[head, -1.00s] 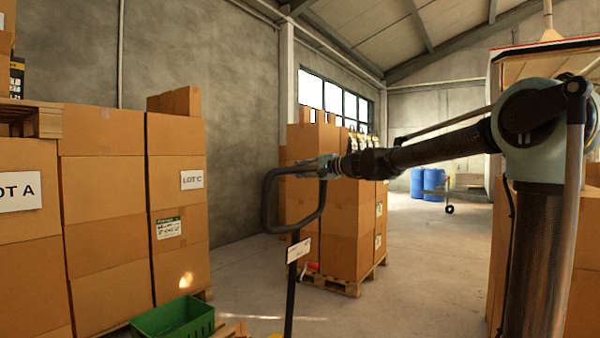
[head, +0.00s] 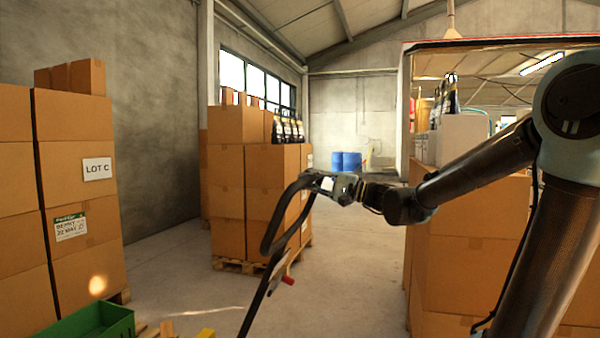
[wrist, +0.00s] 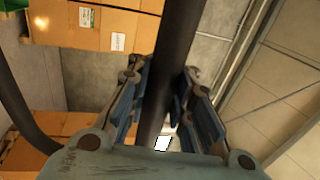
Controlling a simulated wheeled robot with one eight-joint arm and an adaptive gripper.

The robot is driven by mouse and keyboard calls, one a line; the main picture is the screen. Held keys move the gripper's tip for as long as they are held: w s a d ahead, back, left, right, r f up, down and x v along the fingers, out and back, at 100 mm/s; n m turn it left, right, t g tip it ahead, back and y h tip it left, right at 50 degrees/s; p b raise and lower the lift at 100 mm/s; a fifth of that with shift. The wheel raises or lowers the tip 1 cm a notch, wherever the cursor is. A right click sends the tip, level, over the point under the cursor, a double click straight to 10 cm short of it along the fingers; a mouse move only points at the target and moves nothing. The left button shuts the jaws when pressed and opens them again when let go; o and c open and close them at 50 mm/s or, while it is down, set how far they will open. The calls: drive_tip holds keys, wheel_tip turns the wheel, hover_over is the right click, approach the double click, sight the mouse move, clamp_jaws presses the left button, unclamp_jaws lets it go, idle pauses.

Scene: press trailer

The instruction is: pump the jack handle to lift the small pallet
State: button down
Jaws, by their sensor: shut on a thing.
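The jack handle (head: 271,238) is a black loop on a long shaft, leaning with its top to the right. A white tag and a small red part show on the shaft. My gripper (head: 322,184) is shut on the loop's upper bar. In the wrist view the black bar (wrist: 179,45) runs between the two fingers of my gripper (wrist: 164,85). The jack's base is below the picture. Wooden slats (head: 157,330) show at the bottom edge; I cannot tell whether they belong to the small pallet.
A green crate (head: 95,324) sits at the lower left beside stacked cartons (head: 75,170) marked LOT C. More cartons stand on a pallet (head: 240,266) behind the handle. Cartons (head: 470,240) stand behind my arm at right. Open floor (head: 355,270) lies between.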

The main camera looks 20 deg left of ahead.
drive_tip(key=shift+v, duration=1.1)
drive_tip(key=c, duration=1.4)
unclamp_jaws()
drive_tip(key=shift+f, duration=0.15)
drive_tip(key=v, duration=1.2)
drive_tip(key=shift+f, duration=0.15)
drive_tip(key=shift+a+f, duration=0.1)
